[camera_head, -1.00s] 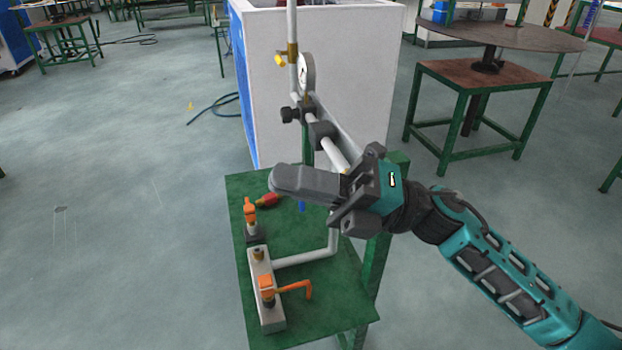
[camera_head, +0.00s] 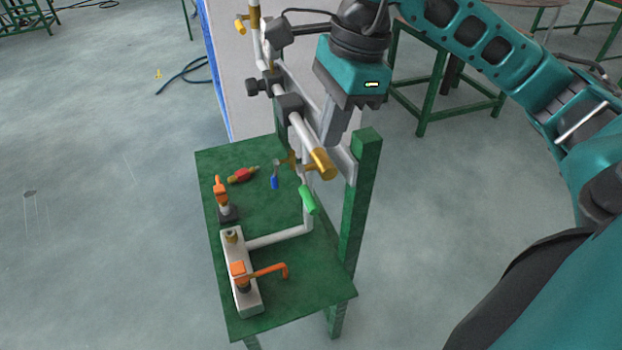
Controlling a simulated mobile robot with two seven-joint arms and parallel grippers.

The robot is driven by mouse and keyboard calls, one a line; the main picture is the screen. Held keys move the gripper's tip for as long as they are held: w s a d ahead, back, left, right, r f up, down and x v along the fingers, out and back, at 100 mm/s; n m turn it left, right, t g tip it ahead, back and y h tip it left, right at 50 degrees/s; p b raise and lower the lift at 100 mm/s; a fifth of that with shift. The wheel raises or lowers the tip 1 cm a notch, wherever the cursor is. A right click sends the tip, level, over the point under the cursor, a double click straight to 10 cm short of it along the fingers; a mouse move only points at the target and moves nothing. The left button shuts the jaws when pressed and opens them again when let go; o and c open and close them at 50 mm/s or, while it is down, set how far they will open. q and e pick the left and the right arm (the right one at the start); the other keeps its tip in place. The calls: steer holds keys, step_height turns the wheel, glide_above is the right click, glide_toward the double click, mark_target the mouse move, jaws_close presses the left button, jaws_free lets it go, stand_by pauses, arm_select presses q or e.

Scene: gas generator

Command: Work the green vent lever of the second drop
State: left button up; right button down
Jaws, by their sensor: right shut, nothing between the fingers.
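The green lever (camera_head: 309,200) is on a grey pipe drop above the green table, below the brass end (camera_head: 322,165) of the horizontal pipe. It hangs tilted, its lower end to the right, and nothing touches it. My right gripper (camera_head: 334,130) is shut and empty, its fingers pointing down. In the picture it is above the green lever, next to the horizontal pipe, and apart from the lever. A small blue lever (camera_head: 275,182) hangs just left of the drop. My left gripper is not in view.
The green table (camera_head: 285,295) carries a pale block (camera_head: 246,299) with an orange lever (camera_head: 267,271), a second orange-handled valve (camera_head: 221,189) and a red fitting (camera_head: 243,175). A green post (camera_head: 360,205) rises close to the right of the drop. Open floor lies left.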

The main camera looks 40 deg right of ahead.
mark_target(310, 195)
steer(key=x, duration=1.1)
steer(key=shift+w, duration=0.1)
